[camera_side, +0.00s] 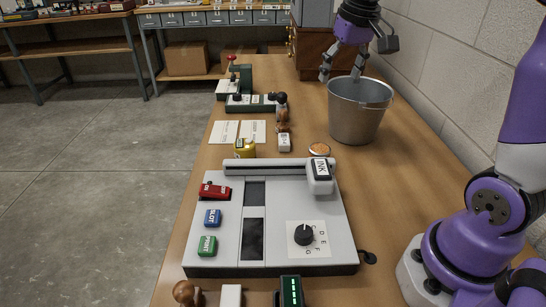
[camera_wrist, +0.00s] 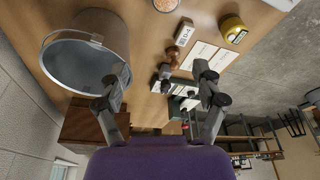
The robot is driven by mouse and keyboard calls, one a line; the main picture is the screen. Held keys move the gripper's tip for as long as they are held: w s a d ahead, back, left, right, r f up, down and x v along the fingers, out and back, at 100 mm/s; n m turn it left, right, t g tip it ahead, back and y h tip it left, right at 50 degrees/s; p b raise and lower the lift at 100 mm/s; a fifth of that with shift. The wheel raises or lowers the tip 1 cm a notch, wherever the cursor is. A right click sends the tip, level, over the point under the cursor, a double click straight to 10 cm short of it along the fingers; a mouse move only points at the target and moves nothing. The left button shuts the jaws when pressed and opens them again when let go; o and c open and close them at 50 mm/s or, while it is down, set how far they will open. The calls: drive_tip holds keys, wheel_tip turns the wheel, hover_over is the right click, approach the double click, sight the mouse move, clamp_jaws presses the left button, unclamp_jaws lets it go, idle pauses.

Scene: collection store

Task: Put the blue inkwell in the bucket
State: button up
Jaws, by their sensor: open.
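The grey metal bucket (camera_side: 355,122) stands upright on the wooden table near the wall, with its handle at the rim. In the wrist view the bucket (camera_wrist: 104,27) is at the upper left, its mouth partly in view. I see no blue inkwell in either view, and the bucket's floor does not show clearly enough to tell what is in it. My gripper (camera_side: 341,76) is open and empty, close above the far left part of the bucket's rim in the side view. In the wrist view its two fingers (camera_wrist: 155,82) are spread apart, with nothing between them.
A grey machine (camera_side: 283,255) with red, blue and green buttons fills the near table. A yellow jar (camera_side: 245,149), a white label block (camera_side: 284,143), a round tin (camera_side: 319,149) and an open booklet (camera_side: 238,131) lie beyond it. A wooden cabinet (camera_side: 313,50) stands behind the bucket.

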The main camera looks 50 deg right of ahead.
drive_tip(key=s+a+f+n+t, duration=0.3)
drive_tip(key=s+a+f+n, duration=0.1)
drive_tip(key=s+a, duration=0.7)
drive_tip(key=shift+a+n+y, duration=0.4)
drive_tip(key=shift+a, duration=0.1)
